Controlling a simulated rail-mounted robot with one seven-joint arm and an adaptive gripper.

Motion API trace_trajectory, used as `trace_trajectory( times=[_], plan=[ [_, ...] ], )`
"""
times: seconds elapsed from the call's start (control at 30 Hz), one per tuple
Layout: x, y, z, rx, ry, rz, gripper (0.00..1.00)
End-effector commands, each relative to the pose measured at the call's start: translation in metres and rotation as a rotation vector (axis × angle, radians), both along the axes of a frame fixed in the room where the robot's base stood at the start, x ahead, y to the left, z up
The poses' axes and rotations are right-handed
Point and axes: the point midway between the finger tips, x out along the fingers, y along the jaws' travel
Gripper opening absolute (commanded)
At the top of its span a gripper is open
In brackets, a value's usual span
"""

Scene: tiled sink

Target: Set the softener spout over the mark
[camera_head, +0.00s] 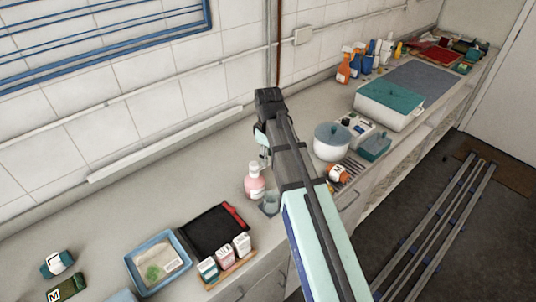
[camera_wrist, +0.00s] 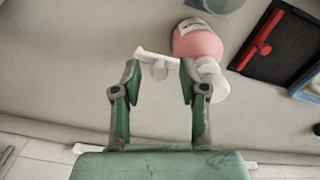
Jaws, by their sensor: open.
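The softener is a pink bottle (camera_head: 255,186) with a white pump top, upright on the counter in the head view. In the wrist view its pink body (camera_wrist: 198,42) is at the top. Its white spout (camera_wrist: 155,58) shows between the fingertips of my gripper (camera_wrist: 158,72). The gripper is open, with one finger on each side of the spout; I cannot tell whether either touches it. In the head view my gripper (camera_head: 264,155) is just above and behind the bottle. A small teal cup (camera_head: 271,201) on a dark square pad stands right beside the bottle. I cannot make out a separate mark.
A black tray with a red handle (camera_head: 215,232), a blue-rimmed tray (camera_head: 137,262) and several small cartons (camera_head: 225,256) lie in front left. A white pot (camera_head: 331,143) and an orange-and-white item (camera_head: 338,174) are to the right. The counter behind the bottle is clear up to the tiled wall.

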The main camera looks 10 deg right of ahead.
Motion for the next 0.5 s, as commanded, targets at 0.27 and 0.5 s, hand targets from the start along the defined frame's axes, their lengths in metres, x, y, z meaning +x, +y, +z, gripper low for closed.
trace_trajectory(
  times=[0.27,0.5],
  plan=[
    [0.0,0.0,-0.0029,0.0,0.0,0.0,0.43],
    [0.0,0.0,-0.0028,0.0,0.0,0.0,0.0]
  ],
)
